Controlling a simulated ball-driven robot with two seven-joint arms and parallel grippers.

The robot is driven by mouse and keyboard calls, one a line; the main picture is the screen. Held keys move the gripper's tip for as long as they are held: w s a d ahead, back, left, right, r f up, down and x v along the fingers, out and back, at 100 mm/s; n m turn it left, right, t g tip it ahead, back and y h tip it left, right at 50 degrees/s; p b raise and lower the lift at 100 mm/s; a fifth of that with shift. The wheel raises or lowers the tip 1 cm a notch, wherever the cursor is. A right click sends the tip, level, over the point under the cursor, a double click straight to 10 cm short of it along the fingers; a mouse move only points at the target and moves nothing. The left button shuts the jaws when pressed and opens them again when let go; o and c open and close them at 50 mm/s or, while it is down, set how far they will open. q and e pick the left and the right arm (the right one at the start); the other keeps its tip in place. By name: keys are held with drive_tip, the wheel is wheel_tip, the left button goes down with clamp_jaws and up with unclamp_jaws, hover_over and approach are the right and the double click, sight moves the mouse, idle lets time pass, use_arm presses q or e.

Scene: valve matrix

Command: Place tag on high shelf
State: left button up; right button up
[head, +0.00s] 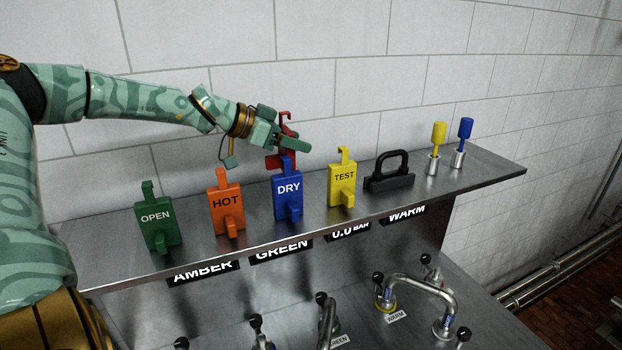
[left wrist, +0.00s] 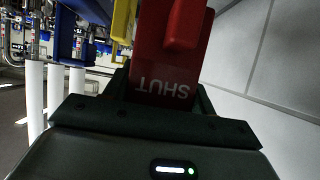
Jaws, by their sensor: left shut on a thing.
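A red tag (head: 286,128) shows above and behind the blue DRY tag (head: 287,188) in the head view. My left gripper (head: 283,141) is shut on the red tag, at the back of the high shelf (head: 105,256). In the left wrist view the red tag (left wrist: 170,60) fills the space between the fingers, and its word SHUT reads upside down. The red tag's lower part is hidden behind the gripper and the DRY tag, so I cannot tell whether it touches the shelf. My right gripper is not in view.
On the shelf stand a green OPEN tag (head: 155,217), an orange HOT tag (head: 226,203), a yellow TEST tag (head: 342,178), a black padlock-like handle (head: 389,179), and yellow (head: 438,140) and blue (head: 464,130) plugs in metal cups. The tiled wall (head: 330,45) is behind. Pipes and valves (head: 420,284) lie below.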

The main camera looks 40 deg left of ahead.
use_arm(q)
wheel_tip(320, 180, down, 7)
drive_tip(key=shift+a+r, duration=0.1)
drive_tip(key=shift+a, duration=0.05)
drive_tip(key=shift+w+a, duration=0.1)
drive_tip(key=shift+w, duration=0.05)
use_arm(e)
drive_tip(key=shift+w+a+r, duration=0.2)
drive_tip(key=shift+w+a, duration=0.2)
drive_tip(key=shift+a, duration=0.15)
use_arm(q)
drive_tip(key=o, duration=1)
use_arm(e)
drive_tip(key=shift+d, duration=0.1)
use_arm(q)
drive_tip(key=shift+r, duration=0.1)
